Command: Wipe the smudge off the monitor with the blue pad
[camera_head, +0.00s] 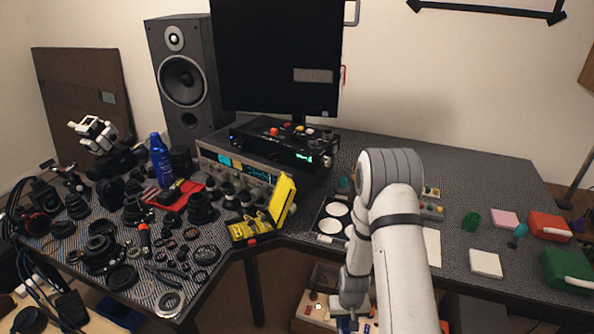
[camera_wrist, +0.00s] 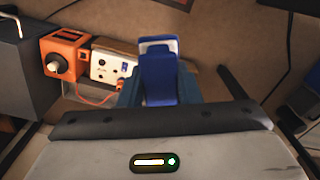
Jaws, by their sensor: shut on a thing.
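The black monitor (camera_head: 270,40) stands at the back of the desk. A grey rectangular smudge (camera_head: 313,76) shows on the lower right of its screen. My arm reaches down past the desk's front edge, so my gripper (camera_head: 346,322) is low and far from the monitor. In the wrist view my gripper (camera_wrist: 160,92) is shut on a blue pad (camera_wrist: 158,72), which stands out between the two dark blue fingers. The pad cannot be made out clearly in the head view.
An orange box (camera_wrist: 65,53) and a white socket panel (camera_wrist: 113,68) lie near the gripper, below desk height. Lens parts crowd the left desk. A black device (camera_head: 285,145) stands before the monitor. A pink block (camera_head: 504,218) and white block (camera_head: 486,262) lie at right.

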